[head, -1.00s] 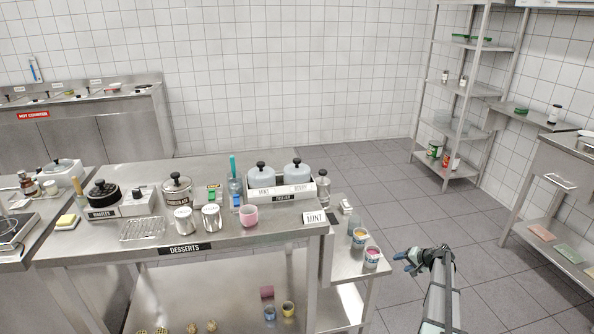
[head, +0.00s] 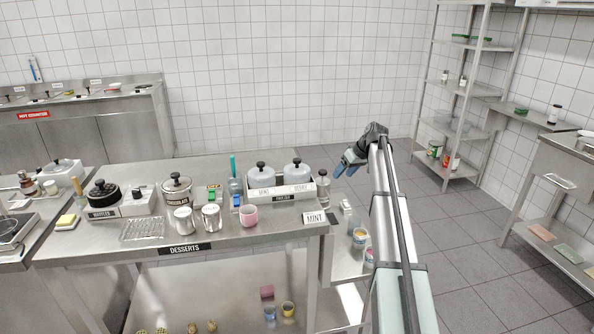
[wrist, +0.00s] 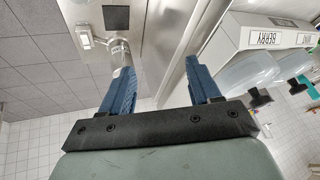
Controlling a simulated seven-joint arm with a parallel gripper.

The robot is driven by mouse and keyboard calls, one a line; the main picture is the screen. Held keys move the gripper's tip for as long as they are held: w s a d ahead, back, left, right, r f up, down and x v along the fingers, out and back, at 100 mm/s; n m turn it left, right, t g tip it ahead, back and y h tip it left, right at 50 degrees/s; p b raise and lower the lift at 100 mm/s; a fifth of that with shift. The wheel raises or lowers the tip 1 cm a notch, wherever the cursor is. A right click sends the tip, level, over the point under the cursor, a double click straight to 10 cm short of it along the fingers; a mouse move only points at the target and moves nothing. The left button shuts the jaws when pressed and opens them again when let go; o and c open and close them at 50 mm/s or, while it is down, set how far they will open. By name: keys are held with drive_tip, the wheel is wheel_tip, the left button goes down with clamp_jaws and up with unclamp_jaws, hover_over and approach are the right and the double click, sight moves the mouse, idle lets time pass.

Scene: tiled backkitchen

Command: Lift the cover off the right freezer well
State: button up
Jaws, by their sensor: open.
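The freezer (head: 281,195) is a white box on the desserts counter with two wells labelled MINT and BERRY. The right cover (head: 297,174), pale blue-grey with a black knob, sits over the BERRY well. The left cover (head: 261,179), alike, sits over the MINT well. In the wrist view the right cover (wrist: 248,72) and its knob lie to the right of my fingers. My gripper (head: 342,167) is open and empty, in the air to the right of the freezer, apart from both covers. My gripper's blue fingers (wrist: 160,70) also show spread in the wrist view.
A clear bottle (head: 323,187) stands just right of the freezer, near my fingers. A low side shelf with tubs (head: 359,238) is at the right. The floor beyond is free.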

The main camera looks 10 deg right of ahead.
drive_tip(key=a+r+n+g+h, duration=0.1)
drive_tip(key=a+r+n, duration=0.2)
drive_tip(key=a+r, duration=0.5)
drive_tip(key=a+r+n, duration=0.2)
drive_tip(key=a+r, duration=0.3)
drive_tip(key=r, duration=0.6)
hover_over(297, 159)
drive_tip(key=s+d, duration=0.2)
drive_tip(key=f, duration=0.8)
drive_tip(key=shift+s, duration=0.2)
drive_tip(key=shift+x, duration=2.75)
drive_tip(key=shift+w, duration=0.1)
drive_tip(key=shift+c, duration=0.3)
clamp_jaws()
drive_tip(key=shift+r, duration=0.1)
